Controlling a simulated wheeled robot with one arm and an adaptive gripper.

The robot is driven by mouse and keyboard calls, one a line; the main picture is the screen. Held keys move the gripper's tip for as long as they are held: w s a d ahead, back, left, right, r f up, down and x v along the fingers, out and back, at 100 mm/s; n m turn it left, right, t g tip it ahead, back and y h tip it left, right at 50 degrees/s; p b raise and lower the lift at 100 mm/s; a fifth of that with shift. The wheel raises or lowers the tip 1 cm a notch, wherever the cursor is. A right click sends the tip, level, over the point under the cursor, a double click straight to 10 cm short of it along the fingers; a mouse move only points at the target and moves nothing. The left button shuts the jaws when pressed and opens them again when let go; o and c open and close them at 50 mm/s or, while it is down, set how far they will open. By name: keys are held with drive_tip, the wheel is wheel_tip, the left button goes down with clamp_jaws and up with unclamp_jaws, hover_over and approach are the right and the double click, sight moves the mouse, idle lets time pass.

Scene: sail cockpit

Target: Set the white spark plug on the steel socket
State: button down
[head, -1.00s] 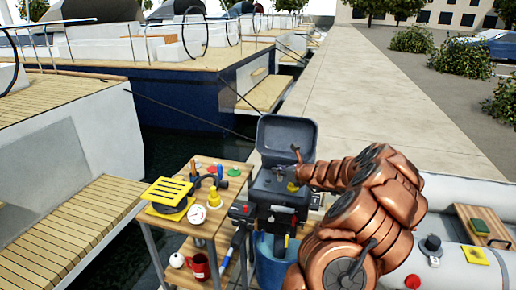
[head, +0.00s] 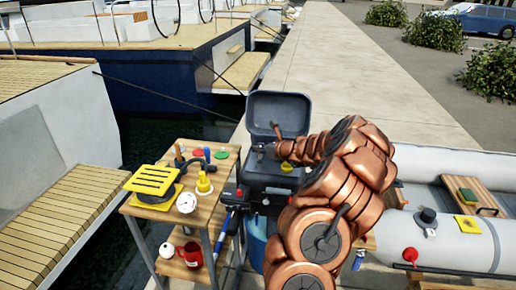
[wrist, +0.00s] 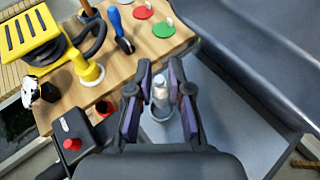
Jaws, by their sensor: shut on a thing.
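The white spark plug (wrist: 160,87) stands roughly upright between the purple finger pads of my gripper (wrist: 160,103) in the wrist view. My gripper is shut on it. A pale grey round piece (wrist: 158,114) shows just below the plug between the fingers; it may be the steel socket, and I cannot tell whether the two touch. In the head view my gripper (head: 262,149) is over the dark open-lidded box (head: 268,170). Plug and socket cannot be made out there.
A wooden side table (head: 222,168) at the left holds a yellow-topped device (head: 154,180), a white gauge (head: 186,203), a yellow fitting (head: 204,184) and coloured discs. The raised lid (head: 279,114) stands behind my gripper. A red knob (wrist: 71,145) is at the lower left of the wrist view.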

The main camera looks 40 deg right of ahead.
sight(260, 155)
drive_tip(key=shift+s+f+b, duration=0.15)
drive_tip(key=shift+f+b, duration=0.5)
drive_tip(key=shift+f, duration=0.45)
drive_tip(key=shift+p, duration=0.45)
idle(0.4)
drive_tip(key=shift+f+b, duration=0.35)
drive_tip(key=shift+f, duration=0.25)
idle(0.6)
drive_tip(key=c, duration=1.4)
unclamp_jaws()
drive_tip(key=shift+o, duration=0.2)
drive_tip(key=shift+p+v, duration=1.25)
drive_tip(key=shift+v, duration=1.5)
drive_tip(key=shift+p+v, duration=1.2)
drive_tip(key=shift+v, duration=1.45)
drive_tip(key=shift+a+r, duration=0.15)
